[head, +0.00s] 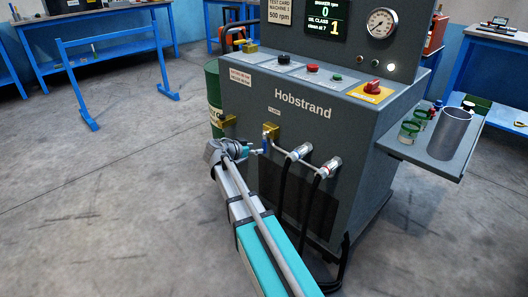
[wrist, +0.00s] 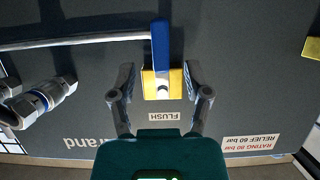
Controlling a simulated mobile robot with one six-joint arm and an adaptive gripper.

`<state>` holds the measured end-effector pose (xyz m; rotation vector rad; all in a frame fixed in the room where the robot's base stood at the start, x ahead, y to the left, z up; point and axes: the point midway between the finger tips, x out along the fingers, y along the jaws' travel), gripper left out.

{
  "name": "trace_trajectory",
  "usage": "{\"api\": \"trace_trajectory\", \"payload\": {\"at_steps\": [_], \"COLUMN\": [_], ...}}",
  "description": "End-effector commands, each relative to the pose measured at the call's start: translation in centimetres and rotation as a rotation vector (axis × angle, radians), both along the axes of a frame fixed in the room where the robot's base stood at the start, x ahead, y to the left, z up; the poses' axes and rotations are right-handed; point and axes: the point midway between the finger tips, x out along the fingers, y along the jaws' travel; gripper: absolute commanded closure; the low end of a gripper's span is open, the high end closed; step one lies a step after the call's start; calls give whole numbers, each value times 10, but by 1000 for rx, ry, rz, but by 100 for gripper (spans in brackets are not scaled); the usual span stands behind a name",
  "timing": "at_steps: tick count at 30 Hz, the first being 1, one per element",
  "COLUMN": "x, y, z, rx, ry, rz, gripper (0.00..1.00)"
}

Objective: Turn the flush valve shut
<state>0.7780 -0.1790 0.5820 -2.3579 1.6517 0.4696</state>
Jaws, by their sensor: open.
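The flush valve has a brass-yellow body (wrist: 147,84) on the dark panel, above the upside-down FLUSH label in the wrist view. Its blue lever (wrist: 160,45) points toward the top of that view, at right angles to a thin pipe it overlaps. In the head view the brass fitting (head: 271,131) is on the machine's front, with a bit of blue lever (head: 264,144) below it. My gripper (wrist: 160,72) is open. Its fingers lie on either side of the valve, with visible gaps. It also shows in the head view (head: 246,149), close to the front panel; its fingertips are small there.
Hose couplings (head: 301,152) with black hoses stand right of the valve; they also show in the wrist view (wrist: 45,96). Another brass fitting (head: 228,120) is to the left. A side shelf (head: 420,150) holds jars and a metal cylinder.

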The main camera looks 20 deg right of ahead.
Motion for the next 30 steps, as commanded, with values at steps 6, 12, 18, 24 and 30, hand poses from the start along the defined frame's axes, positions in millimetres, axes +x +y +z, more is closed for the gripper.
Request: {"api": "trace_trajectory", "payload": {"at_steps": [6,12,18,24,30], "x": [11,17,19,19,19], "y": [-29,-45,-52,-52,-52], "z": [-15,-21,-23,-23,-23], "rx": [0,0,0,0,0], "ry": [0,0,0,1,1], "rz": [-1,-1,1,1,1], "gripper": [37,37,37,37,59]}}
